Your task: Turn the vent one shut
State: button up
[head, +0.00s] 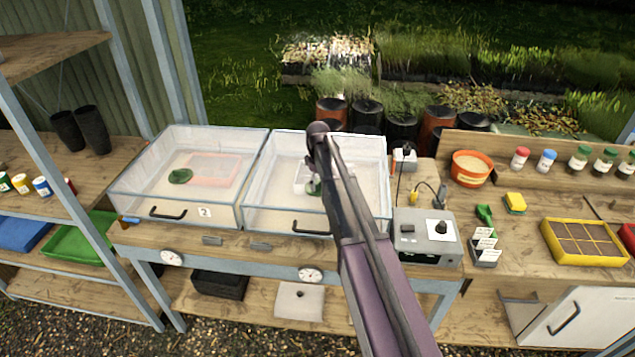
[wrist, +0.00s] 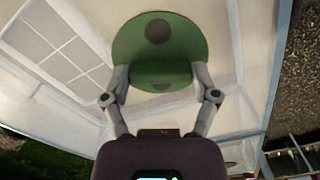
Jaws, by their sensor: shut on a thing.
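The right clear-lidded box (head: 350,217) has a green vent disc, largely hidden behind my arm in the head view; a bit of green (head: 313,188) shows. In the wrist view the round green vent (wrist: 190,38) fills the upper middle, with a raised grip bar across it. A dark round spot shows above the bar and part of another below it. My gripper (wrist: 160,77) has its two fingers closed on either side of the bar, touching it. The number on this box is hidden. The left box (head: 135,203), labelled 2, has its own green vent (head: 180,176).
A grey control box (head: 425,250) with a black knob stands right of the right box. Dial gauges (head: 311,275) sit on the bench front. An orange pot (head: 470,168), bottles and a yellow seed tray (head: 585,260) are further right.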

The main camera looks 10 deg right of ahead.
jog(key=shift+m, duration=0.3)
jog(key=m, duration=0.5)
jog(key=shift+m, duration=0.4)
jog(key=m, duration=0.6)
jog(key=shift+m, duration=0.4)
jog(key=o, duration=1)
jog(key=shift+n, duration=0.3)
